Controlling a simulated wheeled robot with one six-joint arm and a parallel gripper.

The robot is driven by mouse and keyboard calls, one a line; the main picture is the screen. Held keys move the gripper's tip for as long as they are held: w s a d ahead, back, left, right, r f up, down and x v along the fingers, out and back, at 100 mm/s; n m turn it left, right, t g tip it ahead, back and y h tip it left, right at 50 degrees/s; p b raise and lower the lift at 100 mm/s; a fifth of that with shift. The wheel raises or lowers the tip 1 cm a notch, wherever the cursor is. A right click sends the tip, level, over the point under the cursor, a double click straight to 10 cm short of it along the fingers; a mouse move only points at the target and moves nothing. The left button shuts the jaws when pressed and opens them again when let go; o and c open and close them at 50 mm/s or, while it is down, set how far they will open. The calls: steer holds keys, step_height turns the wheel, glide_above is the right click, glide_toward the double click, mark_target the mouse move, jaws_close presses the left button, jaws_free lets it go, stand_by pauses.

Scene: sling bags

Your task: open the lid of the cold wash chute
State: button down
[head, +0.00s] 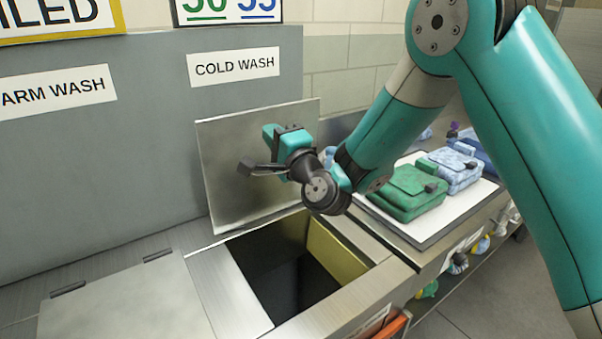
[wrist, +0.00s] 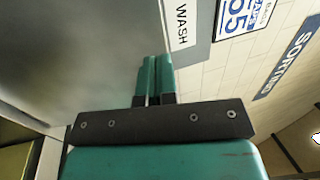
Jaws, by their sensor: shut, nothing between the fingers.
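The cold wash chute's metal lid (head: 235,160) stands raised, tilted up near vertical below the COLD WASH label (head: 233,67). The chute opening (head: 295,275) is uncovered, with a dark inside and a yellowish inner wall. My gripper (head: 250,168) is in front of the lid's face, above the opening. In the wrist view, its two teal fingers (wrist: 154,75) are together with nothing between them. The grey lid surface (wrist: 85,50) fills the left of the wrist view. I cannot tell whether the fingers touch it.
The warm wash lid (head: 125,305) lies shut at the left. A white tray (head: 430,240) on the right holds a green sling bag (head: 408,192) and a light blue patterned one (head: 455,170). A grey panel (head: 140,160) with labels stands behind. Several small items hang below the counter's right edge.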

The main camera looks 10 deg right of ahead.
steer(key=s+d+b, duration=0.4)
steer(key=s+b, duration=0.2)
steer(key=s, duration=0.1)
steer(key=s+a+f+n+g+y, duration=0.25)
steer(key=s+a+n+g, duration=0.25)
steer(key=s+n+g, duration=0.65)
steer(key=s+d+f+n+g+h+p, duration=0.1)
steer(key=s+d+f+n+g+h, duration=0.1)
steer(key=s, duration=0.6)
steer(key=s+d+f+n+g+h+p, duration=0.1)
steer(key=s+d+f+n+g+h, duration=0.1)
steer(key=s+d+n+g+h, duration=0.2)
steer(key=s+d+n+g, duration=0.2)
steer(key=s+d+n, duration=0.1)
steer(key=s, duration=0.1)
steer(key=shift+s+d+f, duration=0.15)
steer(key=shift+s+f, duration=0.1)
steer(key=shift+s, duration=0.15)
steer(key=shift+h, duration=0.25)
